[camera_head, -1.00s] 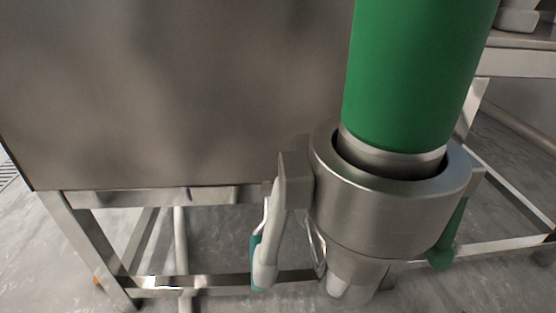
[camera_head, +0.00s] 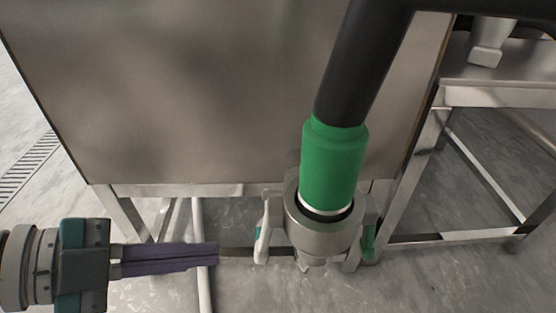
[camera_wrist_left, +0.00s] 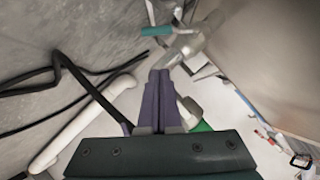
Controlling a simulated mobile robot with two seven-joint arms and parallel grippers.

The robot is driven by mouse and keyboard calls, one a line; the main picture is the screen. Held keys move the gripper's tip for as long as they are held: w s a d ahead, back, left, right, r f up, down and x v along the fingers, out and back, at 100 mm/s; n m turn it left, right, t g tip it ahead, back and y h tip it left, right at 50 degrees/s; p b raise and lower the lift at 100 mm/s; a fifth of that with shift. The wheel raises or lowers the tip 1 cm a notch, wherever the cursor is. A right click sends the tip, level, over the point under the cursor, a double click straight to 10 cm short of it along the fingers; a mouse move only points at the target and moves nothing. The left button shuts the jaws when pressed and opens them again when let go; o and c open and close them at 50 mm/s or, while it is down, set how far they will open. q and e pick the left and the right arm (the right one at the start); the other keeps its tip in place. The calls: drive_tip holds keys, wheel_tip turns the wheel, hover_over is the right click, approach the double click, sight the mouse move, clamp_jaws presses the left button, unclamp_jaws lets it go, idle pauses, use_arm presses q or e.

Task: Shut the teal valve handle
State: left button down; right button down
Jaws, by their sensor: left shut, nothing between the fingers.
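The teal valve handle (camera_head: 258,245) hangs downward on the left side of the metal collar below the green pipe, mostly behind a pale grey lever piece. It also shows in the left wrist view (camera_wrist_left: 157,31) as a teal bar beyond the fingertips. My left gripper (camera_head: 217,254) comes in from the left with its purple fingers together and empty. Its tips are left of the handle and appear apart from it. In the left wrist view the fingers (camera_wrist_left: 160,78) point toward the metal valve parts (camera_wrist_left: 185,47). My right gripper is not in view.
The green pipe (camera_head: 333,165) with a black upper section stands in the metal collar (camera_head: 322,236). A green handle (camera_head: 368,241) hangs on the collar's right side. A large steel tank (camera_head: 190,90) on a frame stands behind. Open floor lies at the left.

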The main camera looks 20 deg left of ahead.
use_arm(q)
drive_tip(key=w+d+f+b, duration=0.3)
drive_tip(key=w+f+b, duration=0.1)
drive_tip(key=w+f, duration=0.1)
idle(0.3)
drive_tip(key=shift+f+t+b, duration=0.3)
drive_tip(key=shift+b, duration=0.35)
